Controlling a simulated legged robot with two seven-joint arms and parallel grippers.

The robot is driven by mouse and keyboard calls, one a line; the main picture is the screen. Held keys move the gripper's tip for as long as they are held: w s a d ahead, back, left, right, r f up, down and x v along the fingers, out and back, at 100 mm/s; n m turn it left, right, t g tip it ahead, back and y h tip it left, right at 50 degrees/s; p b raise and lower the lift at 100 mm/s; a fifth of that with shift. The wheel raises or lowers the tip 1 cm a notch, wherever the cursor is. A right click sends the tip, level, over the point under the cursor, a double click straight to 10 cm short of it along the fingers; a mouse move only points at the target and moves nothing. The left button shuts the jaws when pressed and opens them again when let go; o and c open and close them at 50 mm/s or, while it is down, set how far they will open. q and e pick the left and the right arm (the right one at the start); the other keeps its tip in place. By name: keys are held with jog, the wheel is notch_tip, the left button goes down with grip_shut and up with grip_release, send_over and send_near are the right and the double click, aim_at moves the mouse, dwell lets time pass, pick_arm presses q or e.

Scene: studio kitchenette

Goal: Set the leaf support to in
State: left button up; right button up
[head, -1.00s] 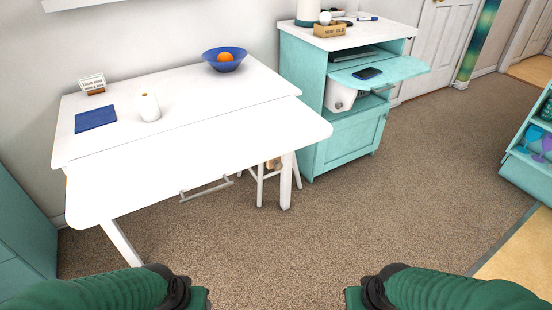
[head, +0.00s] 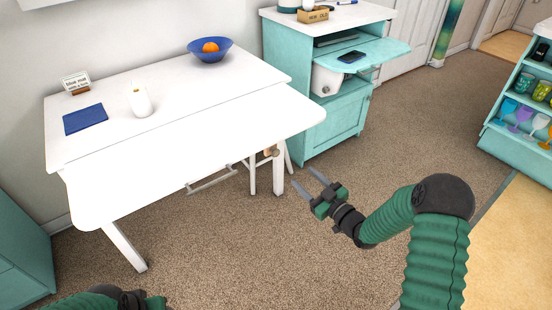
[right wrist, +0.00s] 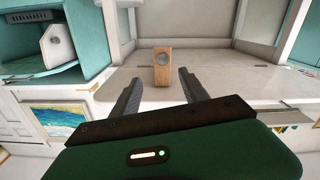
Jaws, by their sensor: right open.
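The white table (head: 170,92) has a raised front leaf (head: 200,140). Under the leaf's right end, near the table leg, a small wooden piece with a round grey knob shows, which looks like the leaf support (head: 270,152). In the right wrist view the wooden support (right wrist: 162,75) faces me with its grey disc, ahead of the fingers and roughly centred between them. My right gripper (head: 306,180) is open and empty, short of the support and apart from it. My left arm shows at the bottom left edge; its fingers are out of frame.
A metal bar (head: 212,180) hangs under the leaf, left of the support. A teal cabinet (head: 335,125) with a pulled-out shelf stands to the right. The carpet (head: 220,240) in front is clear.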

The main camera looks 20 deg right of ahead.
aim_at(277, 155)
jog(key=b+x, duration=0.1)
jog(key=x, duration=0.3)
jog(key=b+x, duration=0.1)
jog(key=x, duration=0.3)
jog(key=b+x, duration=0.2)
jog(key=x, duration=0.2)
jog(key=shift+w+a+f, duration=0.1)
jog(key=shift+a, duration=0.3)
jog(key=shift+w, duration=0.5)
jog(key=shift+a, duration=0.15)
jog(key=shift+r, duration=0.2)
jog(key=shift+c, duration=0.4)
grip_shut()
jog(key=shift+f, duration=0.15)
